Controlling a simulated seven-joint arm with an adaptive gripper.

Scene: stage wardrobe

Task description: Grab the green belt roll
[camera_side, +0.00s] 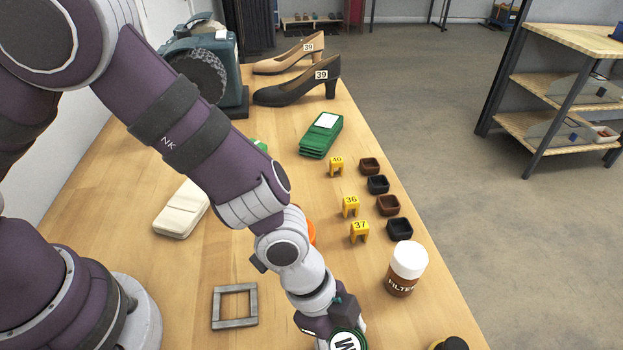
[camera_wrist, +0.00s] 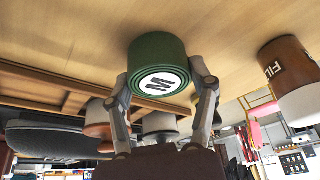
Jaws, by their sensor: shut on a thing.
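The green belt roll (camera_wrist: 157,55) is a dark green coil with a white round label bearing a black letter. In the wrist view it sits between the two fingers of my gripper (camera_wrist: 163,92), one finger on each side. My gripper is shut on it. In the side view the roll's labelled face (camera_side: 346,342) shows at the bottom edge, cut off by the frame, with the end of my gripper (camera_side: 325,325) partly hidden around it. I cannot tell whether the roll touches the table.
A brown jar with a white lid (camera_side: 403,268) stands right of the roll. A grey square frame (camera_side: 220,307) lies to its left. Yellow number tags (camera_side: 351,205) and small dark cups (camera_side: 388,205) stand farther back. Heeled shoes (camera_side: 298,90) and a green stack (camera_side: 320,136) are beyond.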

